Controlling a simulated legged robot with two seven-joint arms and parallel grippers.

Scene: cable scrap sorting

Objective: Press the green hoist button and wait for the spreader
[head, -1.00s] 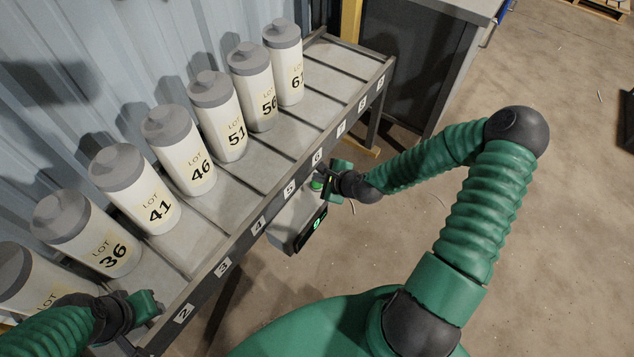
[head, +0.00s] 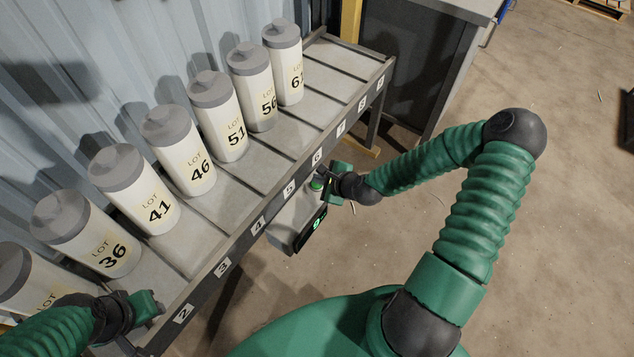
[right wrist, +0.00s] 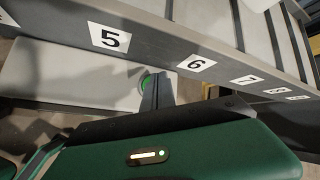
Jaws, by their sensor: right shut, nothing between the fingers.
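The green button (head: 317,184) sits on top of a grey box (head: 291,222) at the front edge of the shelf, below labels 5 and 6. My right gripper (head: 326,181) is shut and empty, with its tips at the button. In the right wrist view the tips (right wrist: 154,92) overlap the right side of the button (right wrist: 146,84); I cannot tell whether it is pressed down. A dark display (head: 312,231) on the box shows a glowing green mark. My left gripper (head: 148,304) is at the lower left by the shelf; its jaw opening is unclear. I see no spreader.
White lot bottles with grey lids, such as the one marked 46 (head: 180,150), stand in a row on the slotted shelf (head: 245,175). A dark cabinet (head: 413,62) stands behind the shelf's far end. Open floor (head: 560,200) lies to the right.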

